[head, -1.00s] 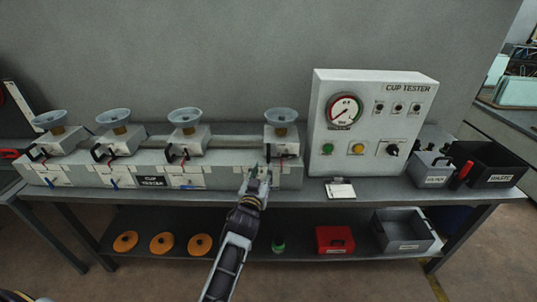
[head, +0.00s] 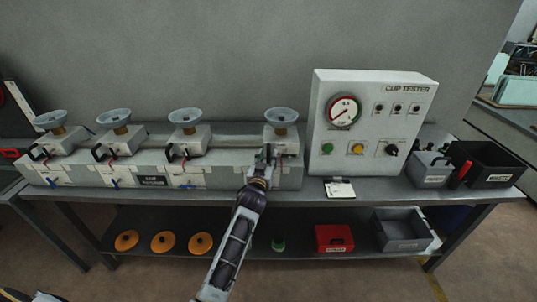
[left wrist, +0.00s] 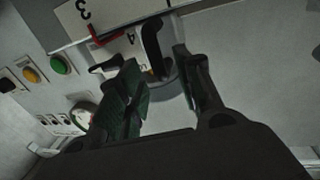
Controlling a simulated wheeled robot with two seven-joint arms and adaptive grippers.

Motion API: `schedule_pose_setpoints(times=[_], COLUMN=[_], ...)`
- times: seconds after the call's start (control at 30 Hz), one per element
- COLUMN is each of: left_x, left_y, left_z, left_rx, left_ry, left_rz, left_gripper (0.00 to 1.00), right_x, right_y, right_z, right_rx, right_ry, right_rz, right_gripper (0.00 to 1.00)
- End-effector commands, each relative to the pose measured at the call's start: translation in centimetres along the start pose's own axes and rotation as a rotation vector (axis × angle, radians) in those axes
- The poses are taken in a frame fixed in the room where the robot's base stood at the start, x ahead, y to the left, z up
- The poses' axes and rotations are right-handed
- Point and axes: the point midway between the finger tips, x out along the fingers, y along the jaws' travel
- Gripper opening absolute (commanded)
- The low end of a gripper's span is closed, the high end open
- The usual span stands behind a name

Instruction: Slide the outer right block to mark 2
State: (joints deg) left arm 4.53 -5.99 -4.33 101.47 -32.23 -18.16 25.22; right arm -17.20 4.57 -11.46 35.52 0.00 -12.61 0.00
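The outer right block (head: 280,146) is a light grey carriage with a grey cup on top, at the right end of the rail (head: 235,142). In the left wrist view a "4" shows on the block (left wrist: 131,38), with a black handle (left wrist: 153,42) on it. My left gripper (head: 263,153) is in front of this block. In the left wrist view its fingers (left wrist: 157,68) are apart, with the handle between or just beyond their tips. Contact cannot be told. A plate (left wrist: 85,12) reads "3". Mark 2 is not legible. My right gripper is not in view.
Three more cup-topped blocks (head: 190,138) stand to the left on the rail, with a gap before the right one. The cup tester panel (head: 368,125) stands close on the right. Grey (head: 430,168) and black bins (head: 488,165) are farther right.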

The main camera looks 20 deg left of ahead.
Motion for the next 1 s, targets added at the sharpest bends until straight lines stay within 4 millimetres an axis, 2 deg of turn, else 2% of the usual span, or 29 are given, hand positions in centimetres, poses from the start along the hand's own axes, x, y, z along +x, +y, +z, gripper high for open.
schedule_pose_setpoints(times=[0.33, 0.8, 1.0], left_x=[2.4, 2.9, 2.9], left_y=[0.0, 0.0, 0.0], left_z=[-0.1, 0.0, 0.0], left_rx=[0.0, 0.0, 0.0], left_ry=[0.001, 0.0, 0.0], left_rz=[0.0, 0.0, 0.001], left_gripper=[0.35, 0.35, 0.1], right_x=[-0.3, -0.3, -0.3], right_y=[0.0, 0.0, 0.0], right_z=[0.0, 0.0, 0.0], right_rx=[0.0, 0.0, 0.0], right_ry=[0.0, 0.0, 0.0], right_rz=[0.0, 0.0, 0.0], right_gripper=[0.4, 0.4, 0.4])
